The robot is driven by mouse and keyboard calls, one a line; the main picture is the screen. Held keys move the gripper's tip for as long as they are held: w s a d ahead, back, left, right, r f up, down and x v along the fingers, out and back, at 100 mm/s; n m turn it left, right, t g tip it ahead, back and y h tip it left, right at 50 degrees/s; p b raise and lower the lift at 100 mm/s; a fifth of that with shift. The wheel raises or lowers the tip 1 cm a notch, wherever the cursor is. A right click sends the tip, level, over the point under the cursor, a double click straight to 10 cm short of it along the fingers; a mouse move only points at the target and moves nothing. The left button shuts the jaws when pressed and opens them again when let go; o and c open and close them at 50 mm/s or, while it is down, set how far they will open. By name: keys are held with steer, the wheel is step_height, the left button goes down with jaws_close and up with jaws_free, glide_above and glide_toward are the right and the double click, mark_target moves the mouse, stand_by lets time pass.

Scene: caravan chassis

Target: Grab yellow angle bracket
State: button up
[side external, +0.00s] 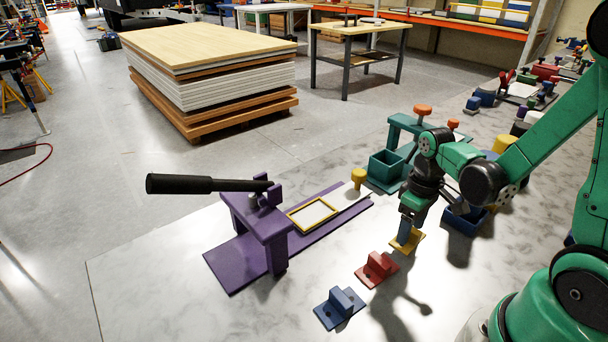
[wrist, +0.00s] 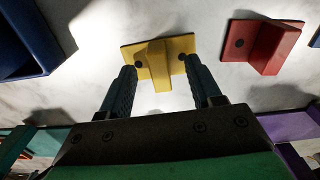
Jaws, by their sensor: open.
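The yellow angle bracket (side external: 408,240) lies on the grey marbled table under my gripper (side external: 404,228) in the side view. In the wrist view the yellow bracket (wrist: 158,55) shows a flat base with two dark holes and a raised upright rib. My gripper (wrist: 163,80) is open, with one dark finger on each side of the rib. The fingertips are close to the base's near edge; I cannot tell whether they touch it. Nothing is held between the fingers.
A red bracket (side external: 377,268) and a blue bracket (side external: 340,307) lie nearby in a row. A purple press (side external: 262,225) with a black handle stands left. A teal bin (side external: 387,170) and a dark blue bin (side external: 466,218) stand behind and right. The front left table is clear.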

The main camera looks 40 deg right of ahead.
steer(key=shift+c, duration=0.2)
jaws_close()
steer(key=shift+r, duration=0.1)
